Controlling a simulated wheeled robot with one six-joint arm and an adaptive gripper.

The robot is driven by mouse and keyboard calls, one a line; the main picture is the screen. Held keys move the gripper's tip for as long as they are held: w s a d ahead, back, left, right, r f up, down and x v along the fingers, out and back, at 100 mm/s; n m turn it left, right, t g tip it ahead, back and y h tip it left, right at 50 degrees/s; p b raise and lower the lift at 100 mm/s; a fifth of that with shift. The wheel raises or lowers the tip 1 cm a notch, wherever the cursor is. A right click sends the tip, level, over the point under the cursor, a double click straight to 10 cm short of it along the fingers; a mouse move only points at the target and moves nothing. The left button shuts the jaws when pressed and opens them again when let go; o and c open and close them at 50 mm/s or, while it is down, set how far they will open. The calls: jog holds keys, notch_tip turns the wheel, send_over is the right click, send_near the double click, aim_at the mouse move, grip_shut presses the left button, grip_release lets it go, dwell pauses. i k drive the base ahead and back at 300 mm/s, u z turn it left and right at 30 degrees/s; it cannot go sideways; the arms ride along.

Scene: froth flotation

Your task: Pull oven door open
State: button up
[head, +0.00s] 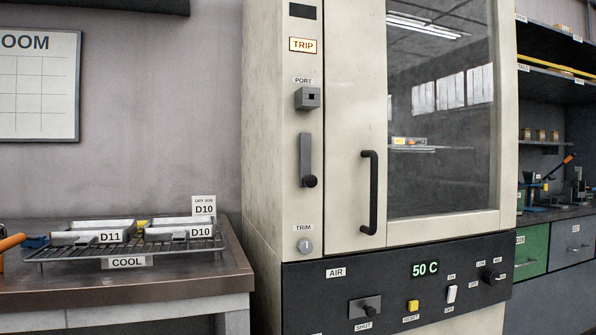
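The oven (262,150) is a tall cream cabinet in the middle of the head view. Its door (350,100) has a large glass window (440,120) and appears shut against the frame. A black vertical bar handle (374,192) is on the door's left part. Left of the door, a narrow strip carries a lit TRIP label (303,45), a PORT block (308,98), a dark lever (306,165) and a TRIM knob (305,246). My gripper is not in view.
A black panel (310,295) below the door reads 50 C and has an AIR knob, a yellow reset button and switches. Shelves and drawers (570,245) stand at right.

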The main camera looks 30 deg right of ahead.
aim_at(355, 109)
jog(key=z, duration=3.3)
jog(key=k, duration=0.55)
jog(key=u, duration=1.35)
